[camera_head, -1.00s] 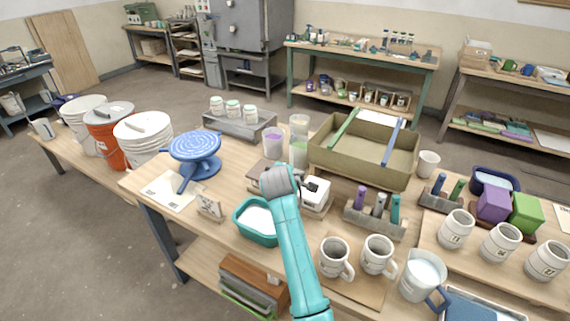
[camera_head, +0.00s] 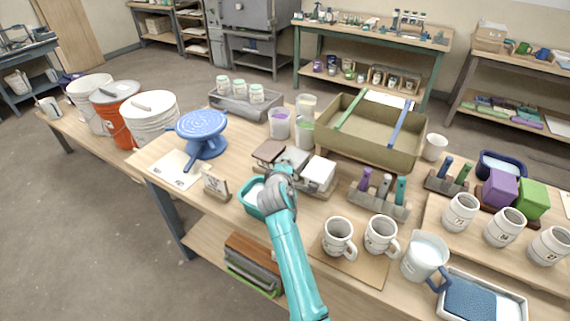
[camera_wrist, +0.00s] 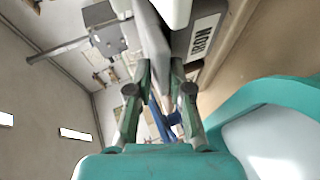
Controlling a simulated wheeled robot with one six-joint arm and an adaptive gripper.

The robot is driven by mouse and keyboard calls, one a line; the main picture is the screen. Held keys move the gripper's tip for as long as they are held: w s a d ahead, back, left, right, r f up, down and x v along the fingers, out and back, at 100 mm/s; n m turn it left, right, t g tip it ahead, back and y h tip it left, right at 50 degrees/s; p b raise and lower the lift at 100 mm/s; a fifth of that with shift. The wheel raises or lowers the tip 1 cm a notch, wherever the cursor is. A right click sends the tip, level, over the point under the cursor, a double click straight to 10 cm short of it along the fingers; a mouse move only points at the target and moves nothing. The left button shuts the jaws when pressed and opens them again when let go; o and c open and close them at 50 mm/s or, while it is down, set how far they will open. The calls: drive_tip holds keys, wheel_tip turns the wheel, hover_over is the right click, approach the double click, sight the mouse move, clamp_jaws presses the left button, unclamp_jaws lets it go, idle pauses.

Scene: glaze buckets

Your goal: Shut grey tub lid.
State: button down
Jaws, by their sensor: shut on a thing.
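The grey tub, its front label reading "IRON" (camera_wrist: 205,35), shows at the top of the wrist view. In the head view a grey lid (camera_head: 292,158) stands out between a brown-lidded and a white-lidded tub, just beyond my wrist. My gripper (camera_wrist: 157,80) has its two fingers on either side of a thin grey panel (camera_wrist: 153,40), which looks like the tub's lid. The panel stands at an angle to the tub front; how far it is open I cannot tell. In the head view my wrist hides the fingers and the tub's front.
The white-lidded tub (camera_head: 319,172) is close on the right, the brown-lidded one (camera_head: 268,152) on the left. A teal basin (camera_head: 252,199) sits beside my wrist. A tool holder (camera_head: 378,202) and mugs (camera_head: 340,238) stand to the right. A blue turntable (camera_head: 202,125) is at left.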

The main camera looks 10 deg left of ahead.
drive_tip(key=shift+d+f, duration=0.1)
drive_tip(key=shift+f, duration=0.3)
drive_tip(key=c, duration=1.2)
unclamp_jaws()
drive_tip(key=shift+w, duration=0.1)
drive_tip(key=shift+r, duration=0.15)
drive_tip(key=v, duration=1.2)
